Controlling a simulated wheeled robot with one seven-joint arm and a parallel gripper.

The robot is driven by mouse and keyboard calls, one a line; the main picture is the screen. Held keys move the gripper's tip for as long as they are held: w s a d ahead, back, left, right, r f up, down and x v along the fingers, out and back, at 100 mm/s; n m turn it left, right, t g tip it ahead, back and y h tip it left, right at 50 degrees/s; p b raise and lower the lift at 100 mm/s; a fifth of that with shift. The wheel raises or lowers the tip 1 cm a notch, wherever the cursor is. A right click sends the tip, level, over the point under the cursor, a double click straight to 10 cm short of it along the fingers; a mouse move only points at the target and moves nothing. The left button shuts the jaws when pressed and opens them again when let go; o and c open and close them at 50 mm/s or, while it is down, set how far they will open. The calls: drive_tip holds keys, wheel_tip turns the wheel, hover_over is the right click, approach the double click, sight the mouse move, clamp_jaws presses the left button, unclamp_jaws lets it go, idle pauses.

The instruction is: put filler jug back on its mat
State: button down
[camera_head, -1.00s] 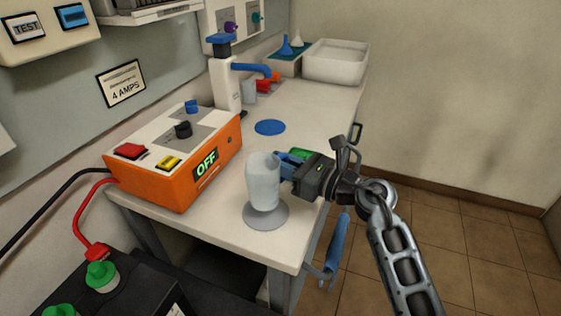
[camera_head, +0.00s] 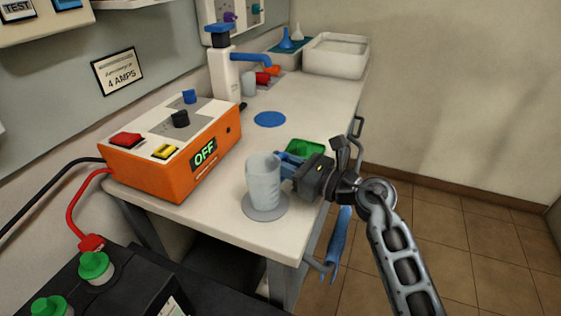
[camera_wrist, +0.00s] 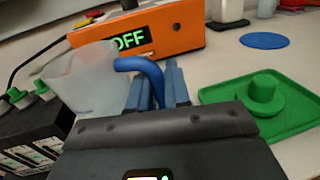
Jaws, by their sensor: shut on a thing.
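The filler jug (camera_head: 263,186), a translucent pale cup with a blue handle, is upright at the front of the bench in the head view. Its base overlaps the round grey mat (camera_head: 280,213); I cannot tell whether it touches the mat or hangs just above it. My gripper (camera_head: 284,168) is to the right of the jug, shut on its handle. In the wrist view the jug (camera_wrist: 85,80) is at the left, with its blue handle (camera_wrist: 148,72) reaching to my gripper's fingers (camera_wrist: 160,88). The grey mat is hidden there.
An orange charger (camera_head: 170,155) reading OFF stands left of the jug. A green tray (camera_head: 306,148) lies just behind my gripper, with a green cap (camera_wrist: 262,92) on it. A round blue mat (camera_head: 270,119) lies bare farther back. A black battery (camera_head: 130,285) is at front left.

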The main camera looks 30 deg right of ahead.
drive_tip(key=shift+f, duration=0.3)
drive_tip(key=c, duration=1)
unclamp_jaws()
drive_tip(key=shift+b+v, duration=0.6)
drive_tip(key=shift+v, duration=3.35)
